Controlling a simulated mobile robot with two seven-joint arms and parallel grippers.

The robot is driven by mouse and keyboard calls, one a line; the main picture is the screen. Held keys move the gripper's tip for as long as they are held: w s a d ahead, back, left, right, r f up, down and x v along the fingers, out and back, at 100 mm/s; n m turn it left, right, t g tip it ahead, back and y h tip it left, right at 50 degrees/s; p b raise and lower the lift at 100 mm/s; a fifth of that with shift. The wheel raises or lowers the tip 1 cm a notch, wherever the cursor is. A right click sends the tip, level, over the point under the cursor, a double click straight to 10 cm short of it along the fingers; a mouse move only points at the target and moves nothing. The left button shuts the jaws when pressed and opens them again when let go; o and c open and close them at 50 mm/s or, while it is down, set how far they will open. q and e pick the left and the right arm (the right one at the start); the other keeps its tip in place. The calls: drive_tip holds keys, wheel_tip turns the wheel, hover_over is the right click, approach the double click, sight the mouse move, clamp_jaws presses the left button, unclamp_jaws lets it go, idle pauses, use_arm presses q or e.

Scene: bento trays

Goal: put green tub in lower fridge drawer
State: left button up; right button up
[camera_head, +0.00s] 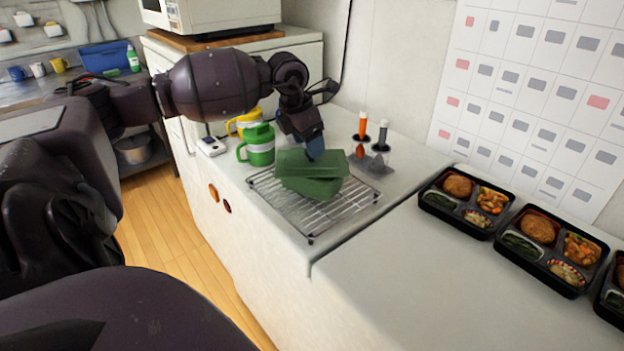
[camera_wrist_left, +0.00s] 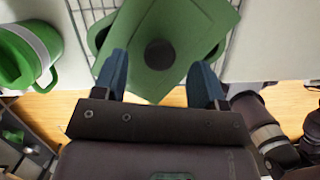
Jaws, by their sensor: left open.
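The green tub (camera_head: 313,188) sits on a wire rack on the white counter, with a flat green piece on top turned at an angle to it. In the left wrist view the tub's green top (camera_wrist_left: 185,28) has a dark round spot. My left gripper (camera_head: 316,150) reaches down over the tub from behind. In the left wrist view my left gripper (camera_wrist_left: 160,85) is open, with its blue fingers on either side of a green corner; I cannot tell if they touch. No open fridge drawer shows. My right gripper is not in view.
The wire rack (camera_head: 318,221) lies under the tub. A green mug (camera_head: 259,146) and a yellow mug (camera_head: 243,121) stand close to its left. Condiment bottles (camera_head: 362,124) stand behind right. Bento trays (camera_head: 466,222) line the right counter, whose front is clear.

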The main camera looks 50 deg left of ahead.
use_arm(q)
drive_tip(key=shift+x, duration=1.25)
drive_tip(key=shift+r, duration=0.1)
clamp_jaws()
